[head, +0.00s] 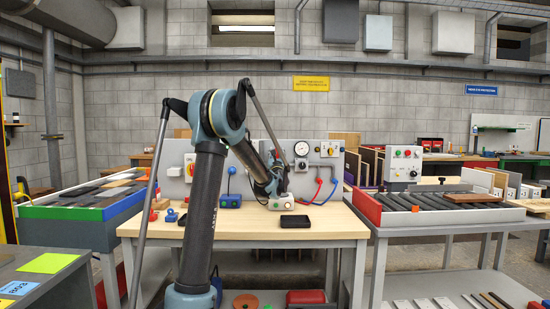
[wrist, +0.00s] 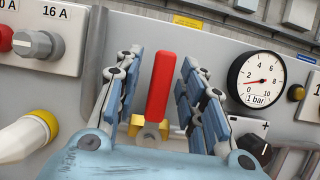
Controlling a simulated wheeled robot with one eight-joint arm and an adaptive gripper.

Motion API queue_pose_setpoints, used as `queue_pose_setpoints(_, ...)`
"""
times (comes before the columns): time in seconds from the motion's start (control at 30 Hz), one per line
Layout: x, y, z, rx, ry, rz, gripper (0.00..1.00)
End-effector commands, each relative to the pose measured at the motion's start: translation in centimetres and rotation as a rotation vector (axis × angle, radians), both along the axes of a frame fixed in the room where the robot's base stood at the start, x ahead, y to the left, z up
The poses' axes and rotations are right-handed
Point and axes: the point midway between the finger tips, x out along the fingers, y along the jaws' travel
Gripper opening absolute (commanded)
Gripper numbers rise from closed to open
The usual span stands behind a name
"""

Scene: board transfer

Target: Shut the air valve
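The air valve's red lever handle (wrist: 162,85) points upward in the wrist view, above a yellow fitting (wrist: 150,130) on the grey panel. My gripper (wrist: 159,64) is open, with one blue finger on each side of the handle and a gap on both sides. In the head view my gripper (head: 280,183) is at the panel above the bench, and my arm hides the valve there. The pressure gauge (wrist: 257,80), labelled 1 bar, is right of the handle; its needle points to the low left side. It also shows in the head view (head: 302,149).
A grey knob (wrist: 37,44) marked 16 A and a red button (wrist: 4,38) are at the wrist view's left. A black knob (wrist: 254,150) is below the gauge. On the wooden bench (head: 340,228) lies a black tray (head: 323,223). A roller conveyor (head: 440,202) stands right.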

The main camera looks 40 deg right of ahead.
Motion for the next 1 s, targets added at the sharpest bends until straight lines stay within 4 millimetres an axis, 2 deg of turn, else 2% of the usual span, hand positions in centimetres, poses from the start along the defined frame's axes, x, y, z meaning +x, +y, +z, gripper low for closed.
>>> queue_pose_setpoints(0.33,-0.8,0.6,-0.4,-0.001,0.000,-0.001,0.37)
queue_pose_setpoints(0.8,-6.9,5.3,-3.6,-0.001,0.001,-0.002,0.37)
queue_pose_setpoints(1.0,-8.3,6.4,-4.5,0.000,0.001,0.000,0.37)
